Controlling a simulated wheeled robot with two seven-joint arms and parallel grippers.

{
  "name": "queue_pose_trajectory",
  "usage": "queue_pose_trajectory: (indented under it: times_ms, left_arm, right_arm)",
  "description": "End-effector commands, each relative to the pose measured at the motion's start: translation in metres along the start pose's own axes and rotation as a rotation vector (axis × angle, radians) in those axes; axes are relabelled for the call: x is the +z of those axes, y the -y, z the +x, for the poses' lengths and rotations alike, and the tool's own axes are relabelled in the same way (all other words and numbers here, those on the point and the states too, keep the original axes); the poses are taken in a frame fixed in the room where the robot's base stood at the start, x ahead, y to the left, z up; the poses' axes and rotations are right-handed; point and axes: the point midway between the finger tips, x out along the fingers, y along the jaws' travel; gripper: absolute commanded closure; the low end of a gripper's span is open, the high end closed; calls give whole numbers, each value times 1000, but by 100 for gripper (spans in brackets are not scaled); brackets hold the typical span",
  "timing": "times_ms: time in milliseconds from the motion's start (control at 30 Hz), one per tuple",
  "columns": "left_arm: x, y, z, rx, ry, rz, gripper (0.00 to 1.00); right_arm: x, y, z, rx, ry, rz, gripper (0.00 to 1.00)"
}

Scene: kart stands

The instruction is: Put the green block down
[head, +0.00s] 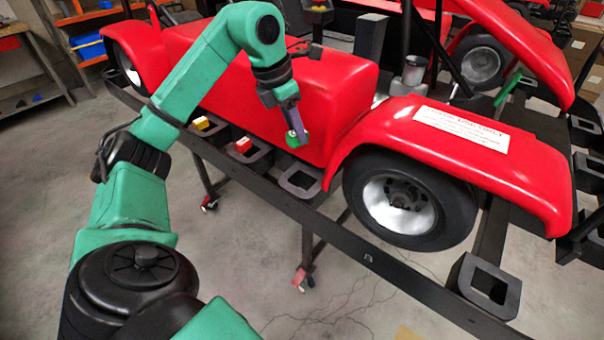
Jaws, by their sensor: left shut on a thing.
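In the head view my left gripper (296,133) is shut on the green block (292,140), in front of the red kart's side panel. The block looks to be above the stand's black rail, up and left of an empty square black holder (300,180). My gripper's fingers cover part of the block. A red block (243,146) sits at the holder to the left, and a yellow block (201,123) sits at the one further left. My right gripper does not show.
The red kart (320,90) with its front wheel (398,203) rests on a black stand rail (330,234). Another black square tube (488,285) stands at lower right. A shelf with a blue bin (90,47) is at the back left. The concrete floor at left is clear.

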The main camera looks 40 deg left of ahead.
Motion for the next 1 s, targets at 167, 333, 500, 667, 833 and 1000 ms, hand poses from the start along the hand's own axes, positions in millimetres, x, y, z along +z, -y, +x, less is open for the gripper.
queue_pose_trajectory:
  times_ms: [167,333,500,667,833,1000]
  left_arm:
    - [-21,0,62,-1,-8,0,100]
    - [-28,0,89,-2,-2,1,100]
    - [-37,0,117,-1,-2,1,100]
    - [-37,0,119,0,3,1,100]
    - [-38,0,122,0,2,1,100]
    - [-38,0,122,-1,2,0,34]
  right_arm:
    - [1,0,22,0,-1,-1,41]
    - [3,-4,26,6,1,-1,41]
    - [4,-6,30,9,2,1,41]
    - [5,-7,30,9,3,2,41]
    - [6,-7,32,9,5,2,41]
    - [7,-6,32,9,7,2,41]
